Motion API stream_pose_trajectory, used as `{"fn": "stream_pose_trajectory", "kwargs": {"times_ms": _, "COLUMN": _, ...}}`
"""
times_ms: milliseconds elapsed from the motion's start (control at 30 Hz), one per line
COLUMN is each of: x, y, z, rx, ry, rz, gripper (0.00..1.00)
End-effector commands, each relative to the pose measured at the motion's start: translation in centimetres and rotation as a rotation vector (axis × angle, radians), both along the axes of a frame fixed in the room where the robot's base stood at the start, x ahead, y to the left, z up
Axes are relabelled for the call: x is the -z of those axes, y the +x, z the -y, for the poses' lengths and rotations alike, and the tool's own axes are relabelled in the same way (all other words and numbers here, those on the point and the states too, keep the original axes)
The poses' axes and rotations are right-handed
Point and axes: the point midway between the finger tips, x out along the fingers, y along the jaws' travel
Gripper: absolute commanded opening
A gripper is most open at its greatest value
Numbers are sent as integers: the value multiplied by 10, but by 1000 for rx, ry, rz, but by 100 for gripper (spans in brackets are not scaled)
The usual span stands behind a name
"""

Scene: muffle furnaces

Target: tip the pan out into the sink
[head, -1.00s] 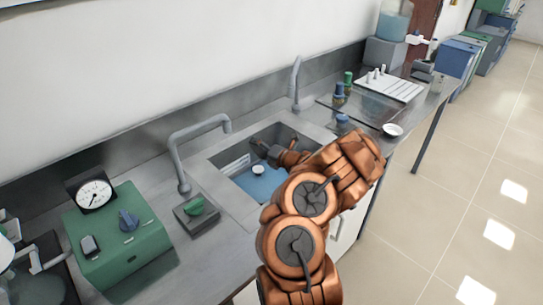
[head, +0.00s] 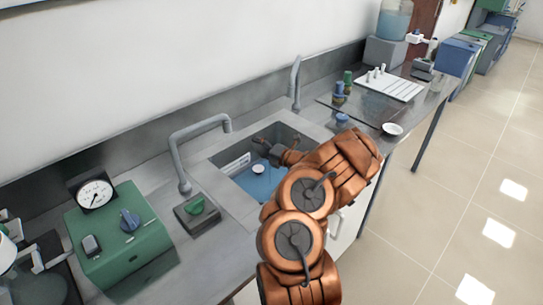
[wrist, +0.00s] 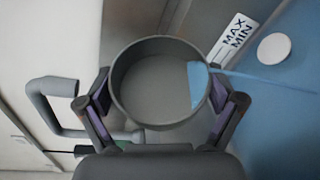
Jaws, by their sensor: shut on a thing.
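The pan (wrist: 152,85) is a round grey vessel, seen from above in the wrist view between my two fingers. My gripper (wrist: 160,98) is shut on it from both sides. Blue liquid lies against the pan's right side, and a thin blue stream runs from its rim to the right. The pan looks tilted that way. In the head view my gripper (head: 268,150) is over the sink (head: 226,190); the pan cannot be made out there. Blue liquid (head: 262,186) covers the sink's bottom.
A white disc (head: 258,169) lies at the blue liquid. A MAX/MIN label (wrist: 234,36) is on the sink wall. A grey tap (head: 184,150) arches at the sink's left, another (head: 296,82) stands behind. A green device (head: 122,238) is on the left counter, a white dish (head: 392,129) on the right.

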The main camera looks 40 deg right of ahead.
Motion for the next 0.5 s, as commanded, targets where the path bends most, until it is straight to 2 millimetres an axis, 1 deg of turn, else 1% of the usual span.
{"fn": "stream_pose_trajectory", "kwargs": {"times_ms": 333, "x": 0, "y": 0, "z": 0, "rx": 1, "ry": 5, "rz": 2, "gripper": 23}}
{"fn": "stream_pose_trajectory", "kwargs": {"times_ms": 500, "x": -1, "y": -1, "z": 3, "rx": 3, "ry": 51, "rz": 12, "gripper": 23}}
